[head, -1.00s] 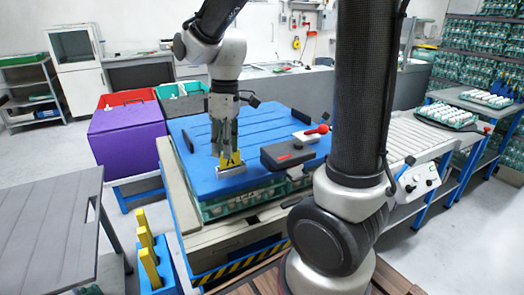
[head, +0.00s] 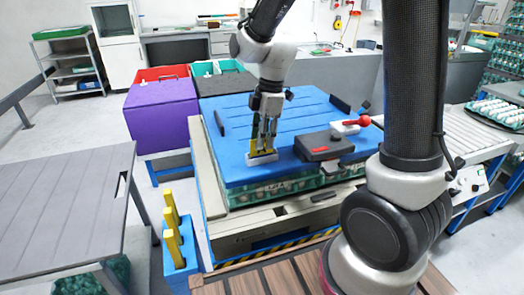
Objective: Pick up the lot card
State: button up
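A yellow lot card (head: 254,143) stands upright in a small pale holder (head: 262,159) near the front edge of the blue lid (head: 235,176). My gripper (head: 267,145) points down right at the card, with its fingers overlapping the card in the picture and hiding part of it. The view is too small to tell whether the fingers are closed on the card or only around it. The card's foot still appears to be at the holder.
A dark box with a red mark (head: 323,144) and a red-handled tool (head: 357,122) lie right of the gripper on the lid. A purple box (head: 160,115) stands behind left.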

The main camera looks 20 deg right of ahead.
jog(key=shift+a+f, duration=0.1)
jog(key=shift+f, duration=0.65)
grip_shut()
jog(key=shift+r, duration=0.1)
